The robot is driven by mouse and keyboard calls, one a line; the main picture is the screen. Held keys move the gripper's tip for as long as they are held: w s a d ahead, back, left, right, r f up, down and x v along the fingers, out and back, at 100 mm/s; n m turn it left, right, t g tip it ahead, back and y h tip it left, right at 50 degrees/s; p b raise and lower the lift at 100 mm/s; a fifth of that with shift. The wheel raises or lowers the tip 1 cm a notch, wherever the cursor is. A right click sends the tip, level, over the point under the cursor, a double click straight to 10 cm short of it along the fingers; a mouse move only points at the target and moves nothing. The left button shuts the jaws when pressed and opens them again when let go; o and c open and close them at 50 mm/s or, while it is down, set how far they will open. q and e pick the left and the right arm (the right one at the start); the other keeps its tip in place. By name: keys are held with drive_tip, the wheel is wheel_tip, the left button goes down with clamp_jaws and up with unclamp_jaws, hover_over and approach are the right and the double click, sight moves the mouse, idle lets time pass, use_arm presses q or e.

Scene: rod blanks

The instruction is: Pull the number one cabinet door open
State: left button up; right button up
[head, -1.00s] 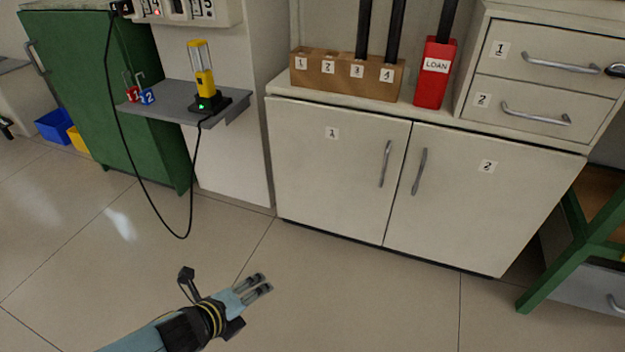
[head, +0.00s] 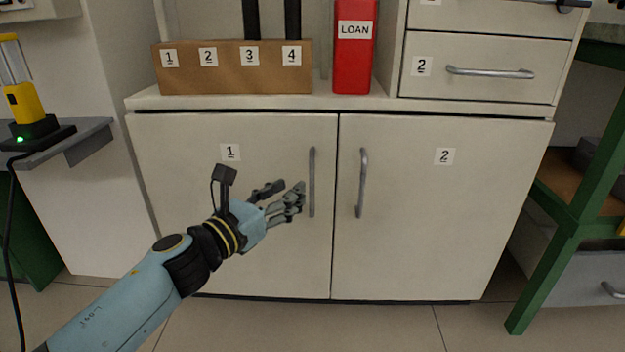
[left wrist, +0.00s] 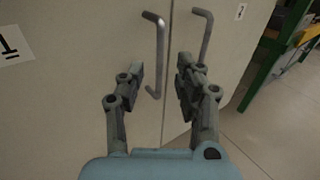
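The number one cabinet door (head: 185,180) is the left of two cream doors and is closed. Its vertical grey handle (head: 312,182) is near its right edge; it also shows in the left wrist view (left wrist: 159,55). My left gripper (head: 292,193) is just left of this handle in the head view, fingers pointing at it. In the left wrist view the gripper (left wrist: 160,80) has its fingers spread apart, with the lower end of the handle showing between the fingertips. No grip on it shows. My right gripper is not in view.
The number two door (head: 440,210) is closed, with its own handle (head: 361,183) close by on the right. A green-framed bench (head: 575,225) stands at the right. A grey shelf (head: 75,140) juts out at the left. The floor in front is clear.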

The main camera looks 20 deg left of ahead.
sight(310, 177)
use_arm(q)
drive_tip(key=x, duration=0.8)
drive_tip(key=shift+w, duration=0.1)
drive_tip(key=shift+c, duration=0.4)
clamp_jaws()
drive_tip(key=shift+f, duration=0.1)
